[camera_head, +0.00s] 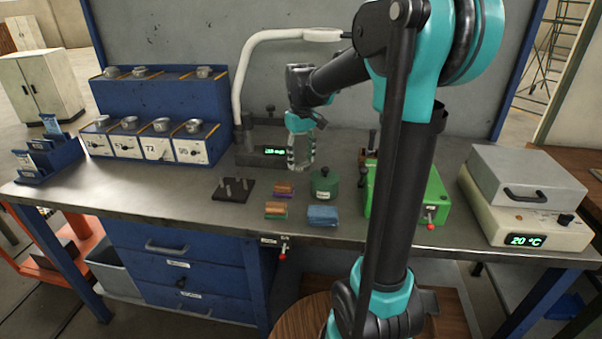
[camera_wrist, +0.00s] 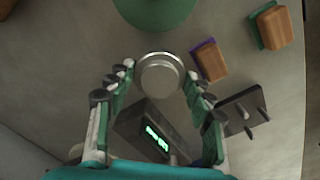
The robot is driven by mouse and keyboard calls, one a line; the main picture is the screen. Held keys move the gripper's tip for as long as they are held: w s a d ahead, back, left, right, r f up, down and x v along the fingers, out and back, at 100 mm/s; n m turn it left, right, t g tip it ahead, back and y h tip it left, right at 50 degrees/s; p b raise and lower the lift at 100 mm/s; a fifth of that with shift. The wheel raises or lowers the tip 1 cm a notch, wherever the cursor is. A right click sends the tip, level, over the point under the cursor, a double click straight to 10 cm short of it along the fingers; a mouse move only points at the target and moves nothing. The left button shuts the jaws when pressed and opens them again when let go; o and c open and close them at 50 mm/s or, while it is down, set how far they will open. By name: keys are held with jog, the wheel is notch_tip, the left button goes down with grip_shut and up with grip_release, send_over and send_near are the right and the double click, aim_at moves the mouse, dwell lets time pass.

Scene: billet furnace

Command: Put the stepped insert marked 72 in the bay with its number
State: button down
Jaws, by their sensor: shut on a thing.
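My gripper (camera_head: 300,163) hangs above the bench beside a grey scale. In the wrist view its fingers are shut on a round metal stepped insert (camera_wrist: 160,72), with a narrower disc on a wider one; I cannot read a number on it. The blue rack (camera_head: 150,100) stands at the left, well away from my gripper. Its front row has white number plates, and the plate reading 72 (camera_head: 157,149) is third from the left. A round metal piece (camera_head: 161,124) shows above that plate. The upper step holds three metal pieces, with a gap between the middle and right ones.
The scale (camera_head: 250,157) has a lit green display and a white curved pipe behind it. A dark peg plate (camera_head: 232,190), coloured blocks (camera_head: 277,209), a green canister (camera_head: 324,185) and a green case (camera_head: 430,195) stand on the bench. The bench front left is clear.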

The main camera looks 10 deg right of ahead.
jog(key=shift+f, duration=2.75)
jog(key=c, duration=0.9)
grip_release()
jog(key=shift+f, duration=0.1)
